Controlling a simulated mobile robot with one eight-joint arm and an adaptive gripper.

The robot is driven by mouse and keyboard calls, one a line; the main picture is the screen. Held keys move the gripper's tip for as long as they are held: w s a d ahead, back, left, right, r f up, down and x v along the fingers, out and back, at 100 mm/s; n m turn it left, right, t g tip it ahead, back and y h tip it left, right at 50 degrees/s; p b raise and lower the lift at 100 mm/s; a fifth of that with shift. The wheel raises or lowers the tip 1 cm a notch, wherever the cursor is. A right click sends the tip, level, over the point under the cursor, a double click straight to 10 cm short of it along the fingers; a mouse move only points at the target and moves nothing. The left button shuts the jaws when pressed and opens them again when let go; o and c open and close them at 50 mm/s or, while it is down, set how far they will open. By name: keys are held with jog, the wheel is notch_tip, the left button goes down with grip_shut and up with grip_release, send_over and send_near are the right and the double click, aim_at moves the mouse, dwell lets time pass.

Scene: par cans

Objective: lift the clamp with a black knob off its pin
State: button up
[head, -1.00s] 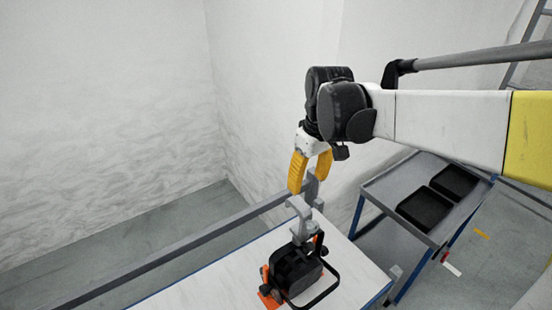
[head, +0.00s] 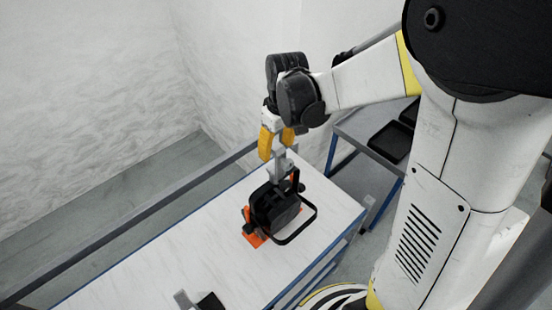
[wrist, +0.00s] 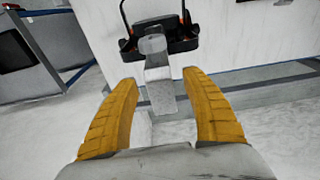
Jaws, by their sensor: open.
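The grey clamp (head: 279,170) stands upright above the black par can (head: 275,208), which sits on an orange base on the white bench. My gripper (head: 276,152) is open, with its yellow fingers pointing down at the top of the clamp. In the wrist view the clamp (wrist: 160,88) lies between the two fingers of my gripper (wrist: 160,105), with a visible gap on each side. The par can (wrist: 165,38) shows beyond it. A small dark part beside the clamp in the head view may be its knob; I cannot tell. The pin is hidden.
The white bench top (head: 190,240) is mostly clear around the par can. A grey and black item (head: 197,301) lies at the near edge of the picture. A grey rail (head: 130,220) runs along the bench's far side. A cart with black trays (head: 390,142) stands to the right.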

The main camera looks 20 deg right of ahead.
jog(key=shift+s, duration=0.1)
grip_shut()
jog(key=shift+r, duration=0.55)
jog(key=r, duration=0.2)
jog(key=d+r, duration=0.1)
jog(key=shift+s+r+b, duration=0.3)
jog(key=shift+s+r, duration=0.05)
jog(key=s+d+r, duration=0.6)
jog(key=s+d, duration=0.1)
jog(key=shift+d+b, duration=0.35)
